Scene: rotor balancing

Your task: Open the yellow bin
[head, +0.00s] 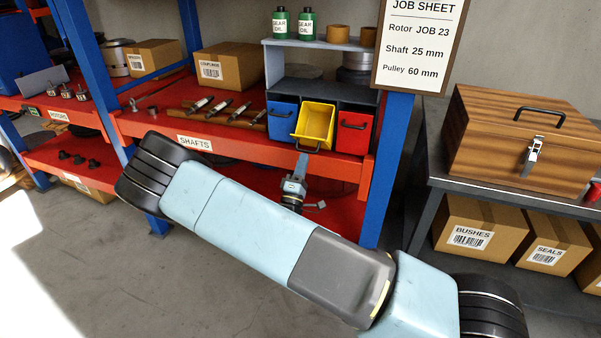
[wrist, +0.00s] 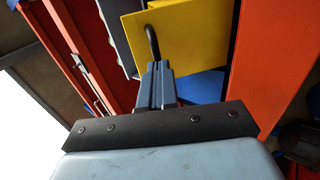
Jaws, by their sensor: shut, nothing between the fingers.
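The yellow bin (head: 316,120) sits between a blue bin (head: 282,120) and a red bin (head: 352,135) in a dark rack on the red shelf. It is tilted forward, and its inside shows from above. My gripper (head: 301,165) is just below and in front of it, fingers pointing up toward its black handle (head: 305,148). In the wrist view the yellow bin's face (wrist: 195,35) fills the top middle, and my shut fingers (wrist: 155,68) are close to the lower end of the handle (wrist: 152,42). I cannot tell whether they touch it.
Several shafts (head: 230,108) lie on the shelf left of the bins. A blue upright (head: 390,150) stands right of them. A job sheet (head: 420,40) hangs at the upper right, above a bench with a wooden chest (head: 490,125). The floor at the left is clear.

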